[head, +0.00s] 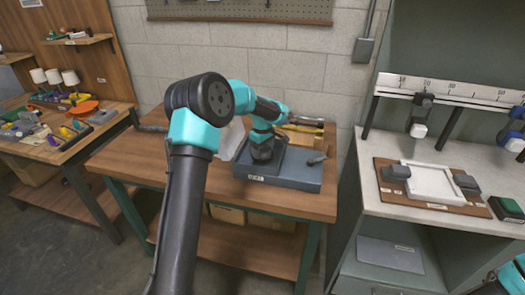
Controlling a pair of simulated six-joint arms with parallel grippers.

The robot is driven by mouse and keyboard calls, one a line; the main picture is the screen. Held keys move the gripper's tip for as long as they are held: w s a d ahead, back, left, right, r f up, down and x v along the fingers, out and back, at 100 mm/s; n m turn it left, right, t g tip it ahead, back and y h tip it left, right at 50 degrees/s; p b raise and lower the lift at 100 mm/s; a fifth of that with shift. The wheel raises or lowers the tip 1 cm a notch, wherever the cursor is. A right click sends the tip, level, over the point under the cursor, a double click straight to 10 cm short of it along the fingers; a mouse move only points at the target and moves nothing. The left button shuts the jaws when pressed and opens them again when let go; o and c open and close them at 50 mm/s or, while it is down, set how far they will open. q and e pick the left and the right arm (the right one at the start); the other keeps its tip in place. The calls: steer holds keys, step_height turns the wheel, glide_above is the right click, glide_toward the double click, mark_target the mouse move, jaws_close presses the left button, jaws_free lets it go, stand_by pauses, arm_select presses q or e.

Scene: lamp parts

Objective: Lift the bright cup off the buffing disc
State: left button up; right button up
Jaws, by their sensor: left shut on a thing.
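My left gripper (262,153) points down over a blue-grey machine block (300,175) on the wooden bench. Its dark body hides its fingertips and what lies between them. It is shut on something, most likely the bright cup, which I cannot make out. The buffing disc is not clearly visible either, so I cannot tell whether cup and disc touch. A pale, whitish piece (232,138) shows just left of the block, partly behind my arm; I cannot tell what it is. My right gripper is not in view.
The wooden bench (128,160) has a yellowish tray (302,135) behind the block and a small dark handle-like part (317,160) at its right. A side table with tools (55,125) stands left. A counter (390,212) with a white frame (431,181) stands right.

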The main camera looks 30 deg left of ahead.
arm_select(q)
steer(key=shift+r, duration=1.65)
steer(key=shift+s+d+r, duration=0.15)
steer(key=shift+s, duration=0.1)
steer(key=s+d+r, duration=0.1)
steer(key=s+d, duration=0.7)
steer(key=s, duration=0.5)
steer(key=shift+r, duration=0.15)
